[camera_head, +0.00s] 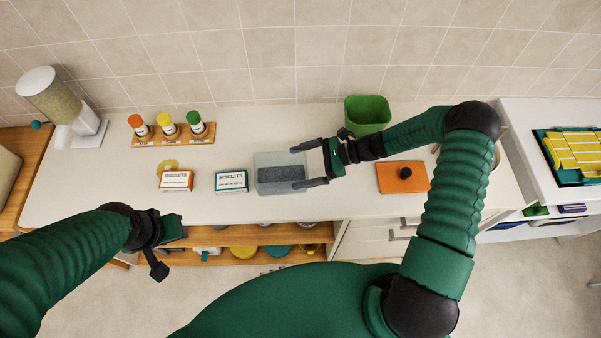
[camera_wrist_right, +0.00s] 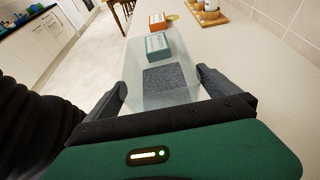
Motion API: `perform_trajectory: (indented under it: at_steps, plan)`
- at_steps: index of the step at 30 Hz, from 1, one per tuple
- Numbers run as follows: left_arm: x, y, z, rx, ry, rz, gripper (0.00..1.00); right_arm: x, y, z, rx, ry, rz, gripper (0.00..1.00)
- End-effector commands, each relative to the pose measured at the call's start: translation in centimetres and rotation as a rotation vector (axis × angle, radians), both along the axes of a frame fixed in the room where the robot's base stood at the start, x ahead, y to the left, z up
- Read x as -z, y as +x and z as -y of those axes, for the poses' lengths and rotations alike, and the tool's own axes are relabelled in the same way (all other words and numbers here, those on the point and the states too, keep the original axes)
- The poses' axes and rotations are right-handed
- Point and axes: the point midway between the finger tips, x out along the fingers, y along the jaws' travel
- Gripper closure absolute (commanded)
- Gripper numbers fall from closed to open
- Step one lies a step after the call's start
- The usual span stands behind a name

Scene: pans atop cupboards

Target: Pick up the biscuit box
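Two boxes labelled "BISCUITS" stand on the counter: an orange and white one (camera_head: 176,180) and a teal and white one (camera_head: 231,181) to its right. In the right wrist view, the teal box (camera_wrist_right: 158,45) is nearer, with the orange box (camera_wrist_right: 158,21) beyond. My right gripper (camera_head: 296,167) is open, fingers pointing left over the right end of a clear container (camera_head: 262,159). The teal box lies beyond the fingertips, apart from them. My left gripper (camera_head: 172,250) looks open and empty, low at the counter's front edge, below the boxes.
The clear container holds a dark grey block (camera_head: 278,174) and stands right beside the teal box. A wooden rack (camera_head: 172,139) with several capped bottles is behind the boxes. A green bin (camera_head: 367,115) and an orange board (camera_head: 402,177) with a black knob are to the right.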

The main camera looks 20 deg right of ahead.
Motion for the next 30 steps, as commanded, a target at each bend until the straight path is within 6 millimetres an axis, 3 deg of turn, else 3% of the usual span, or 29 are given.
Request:
perform_trajectory:
  at_steps: [2, 17, 30]
  plan:
    - [0.0, 0.0, 0.0, 0.0, 0.0, 0.0, 0.64, -0.1, 0.0, 0.0, 0.0, 0.001, 0.0, 0.09]
    - [0.0, 0.0, 0.0, 0.0, 0.0, 0.0, 0.64, -0.1, 0.0, 0.0, 0.0, 0.002, 0.0, 0.75]
    - [0.4, 0.0, 0.0, 0.0, 0.0, 0.0, 0.64, -1.2, 0.1, 0.1, -0.001, 0.001, 0.002, 0.76]
